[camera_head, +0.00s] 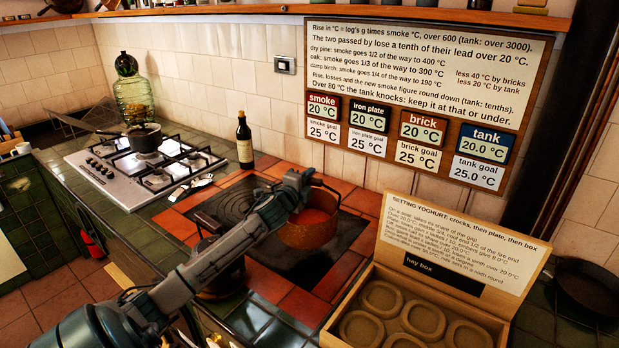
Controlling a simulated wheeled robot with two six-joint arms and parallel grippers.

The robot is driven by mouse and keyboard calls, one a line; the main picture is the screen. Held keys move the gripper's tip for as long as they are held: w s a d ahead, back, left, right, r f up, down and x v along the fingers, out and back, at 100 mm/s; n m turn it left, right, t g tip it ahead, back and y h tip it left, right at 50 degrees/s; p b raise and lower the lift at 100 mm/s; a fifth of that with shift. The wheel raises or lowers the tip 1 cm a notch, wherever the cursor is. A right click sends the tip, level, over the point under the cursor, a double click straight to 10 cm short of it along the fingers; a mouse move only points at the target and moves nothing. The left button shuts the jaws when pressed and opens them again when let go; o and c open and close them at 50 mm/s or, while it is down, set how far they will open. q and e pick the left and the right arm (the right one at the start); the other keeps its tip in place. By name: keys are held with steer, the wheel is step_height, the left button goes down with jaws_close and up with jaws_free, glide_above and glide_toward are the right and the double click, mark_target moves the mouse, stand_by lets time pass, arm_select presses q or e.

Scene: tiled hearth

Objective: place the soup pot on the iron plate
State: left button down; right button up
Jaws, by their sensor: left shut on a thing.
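The soup pot (309,232) is a copper-coloured round pot with reddish soup inside and a dark bail handle. My left gripper (304,181) is shut at the pot's rim and handle, at its back left. My arm crosses in front of the pot's left side and hides part of it. The iron plate (232,203) is a black square with ring marks, set among red tiles. The pot is upright over the plate's right part; I cannot tell whether it touches. My arm covers the plate's middle. My right gripper is not in view.
A dark-handled vessel (207,228) is partly hidden behind my arm at the front left. A dark bottle (244,142) stands behind the plate. A gas hob (146,162) with a pan is at left. An open hay box (353,296) stands at front right, its lid raised.

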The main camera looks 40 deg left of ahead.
arm_select(q)
step_height(320, 180, down, 4)
steer(key=shift+d+f, duration=0.1)
steer(key=shift+f, duration=0.1)
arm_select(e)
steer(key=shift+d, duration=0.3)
arm_select(q)
steer(key=c, duration=1.3)
jaws_free()
steer(key=shift+s+f, duration=0.1)
steer(key=shift+f, duration=0.05)
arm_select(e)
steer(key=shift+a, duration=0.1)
